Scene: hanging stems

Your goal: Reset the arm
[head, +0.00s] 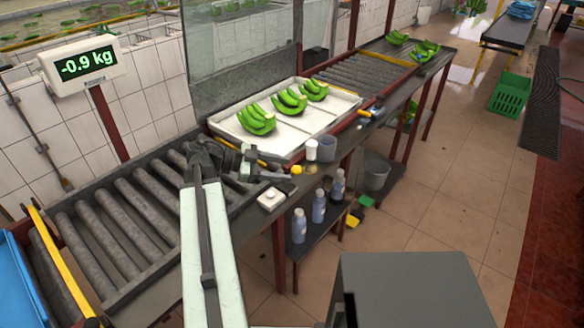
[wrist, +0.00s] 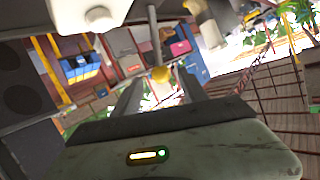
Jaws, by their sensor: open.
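My gripper (head: 283,176) is at the end of my pale arm, reaching right over the near edge of the roller conveyor. Its jaws are open. In the wrist view the two fingers (wrist: 158,84) stand apart, with a small yellow knob (wrist: 160,74) showing between or beyond them. The yellow knob also shows in the head view (head: 296,170), just right of the fingertips. I cannot tell whether the fingers touch it. I see nothing held in the jaws.
A white tray (head: 313,132) with green banana bunches lies behind the gripper. A white bottle (head: 311,150) and a grey cup (head: 328,148) stand right of it. A small white box (head: 271,199) sits below. The scale display (head: 86,62) reads -0.9 kg. Open floor lies right.

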